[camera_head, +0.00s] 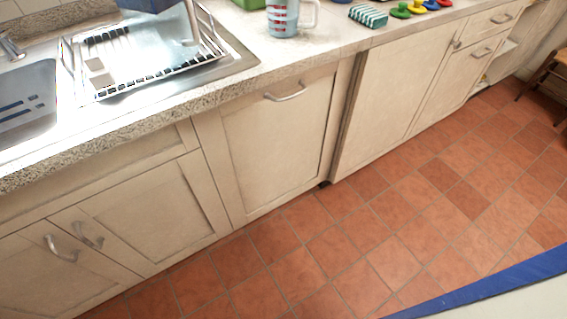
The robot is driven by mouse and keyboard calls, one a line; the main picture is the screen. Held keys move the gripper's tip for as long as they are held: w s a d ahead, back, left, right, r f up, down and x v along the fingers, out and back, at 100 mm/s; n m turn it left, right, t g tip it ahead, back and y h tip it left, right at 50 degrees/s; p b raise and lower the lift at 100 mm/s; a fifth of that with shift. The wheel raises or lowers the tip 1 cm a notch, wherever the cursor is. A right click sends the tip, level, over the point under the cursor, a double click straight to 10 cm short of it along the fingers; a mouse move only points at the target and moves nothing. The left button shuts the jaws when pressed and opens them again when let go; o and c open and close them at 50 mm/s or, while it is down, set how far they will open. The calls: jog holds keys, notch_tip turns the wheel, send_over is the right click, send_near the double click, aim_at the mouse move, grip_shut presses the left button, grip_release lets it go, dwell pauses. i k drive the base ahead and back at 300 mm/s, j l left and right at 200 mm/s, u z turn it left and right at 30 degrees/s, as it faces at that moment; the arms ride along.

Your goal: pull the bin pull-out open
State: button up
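A tall cream front panel (272,145) stands under the counter in the middle of the view, right of the sink cabinet. It looks like the bin pull-out. It has one curved metal handle (286,95) set level near its top edge. The panel looks shut, about in line with the cabinet front to its left. Nothing touches the handle. My gripper is not clearly seen in this view.
The counter (235,82) above holds a dish rack (150,65), a mug (284,17) and a striped box (368,15). Double doors (110,230) are at left; more cabinets (385,100) are at right. The tiled floor (340,245) before the panel is clear.

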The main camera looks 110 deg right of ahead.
aim_at(263, 148)
jog(key=z, duration=2.2)
jog(key=k+j+z, duration=0.2)
jog(key=z, duration=0.25)
jog(key=k+j+z, duration=0.1)
jog(key=k+z, duration=0.15)
jog(key=z, duration=0.15)
jog(key=k+z, duration=0.25)
jog(key=z, duration=0.2)
jog(key=k, duration=0.65)
jog(key=i+j+u, duration=0.15)
jog(key=i+j, duration=0.2)
jog(key=i+j+u, duration=0.15)
jog(key=i+j, duration=0.15)
jog(key=i, duration=0.2)
jog(key=i+j+u, duration=0.35)
jog(key=i, duration=0.5)
jog(key=j, duration=0.1)
